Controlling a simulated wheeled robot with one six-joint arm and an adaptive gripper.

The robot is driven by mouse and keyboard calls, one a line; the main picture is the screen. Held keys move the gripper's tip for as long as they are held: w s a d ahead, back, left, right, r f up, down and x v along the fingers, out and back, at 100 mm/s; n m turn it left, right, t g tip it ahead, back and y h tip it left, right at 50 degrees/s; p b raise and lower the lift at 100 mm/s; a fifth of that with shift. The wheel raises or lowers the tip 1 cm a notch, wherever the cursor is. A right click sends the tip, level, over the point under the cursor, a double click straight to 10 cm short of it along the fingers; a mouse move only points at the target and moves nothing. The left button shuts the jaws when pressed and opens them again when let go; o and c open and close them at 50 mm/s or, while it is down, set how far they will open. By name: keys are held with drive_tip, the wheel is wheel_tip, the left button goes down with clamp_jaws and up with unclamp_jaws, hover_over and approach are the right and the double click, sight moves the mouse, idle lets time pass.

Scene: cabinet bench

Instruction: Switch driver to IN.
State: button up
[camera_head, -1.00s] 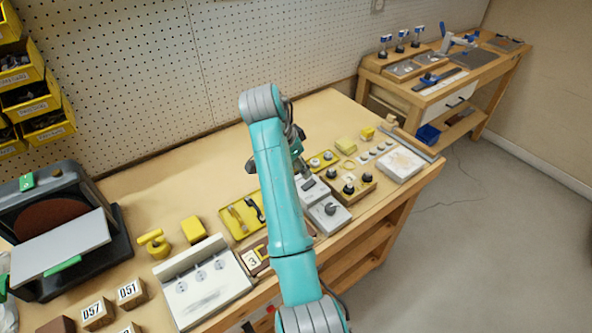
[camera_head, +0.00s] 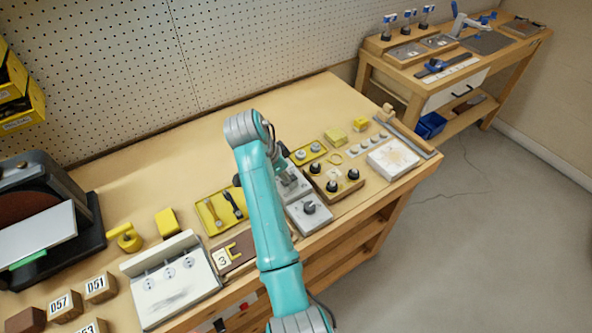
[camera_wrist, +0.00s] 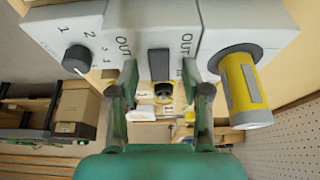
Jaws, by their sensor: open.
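A light grey box (camera_wrist: 153,20) with a dark upright lever or slot (camera_wrist: 158,64) in its face is in the middle of the wrist view. The word OUT reads on both sides of the dark part; I see no IN label. My gripper (camera_wrist: 159,78) is open, with one green finger on each side of the dark part. I cannot tell whether the fingers touch it. In the head view the box (camera_head: 293,187) is partly hidden by my arm, and my gripper (camera_head: 281,165) is just over it.
A grey box with a black numbered dial (camera_wrist: 78,58) adjoins on the left in the wrist view; a yellow cylinder (camera_wrist: 241,88) adjoins on the right. In the head view, a wooden block with black knobs (camera_head: 334,184) and a yellow tray (camera_head: 220,211) are nearby.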

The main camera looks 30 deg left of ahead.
drive_tip(key=shift+f, duration=0.15)
drive_tip(key=shift+c, duration=0.3)
drive_tip(key=shift+w, duration=0.1)
clamp_jaws()
drive_tip(key=shift+d, duration=0.1)
drive_tip(key=shift+w+d+g+y, duration=0.1)
drive_tip(key=shift+w+g+y, duration=0.15)
drive_tip(key=shift+g, duration=0.25)
drive_tip(key=shift+w+d+g+y, duration=0.1)
drive_tip(key=shift+g+y, duration=0.15)
drive_tip(key=shift+g, duration=0.25)
drive_tip(key=shift+w+g+y, duration=0.15)
drive_tip(key=shift+g+y, duration=0.25)
drive_tip(key=shift+g, duration=0.6)
drive_tip(key=shift+o, duration=0.3)
unclamp_jaws()
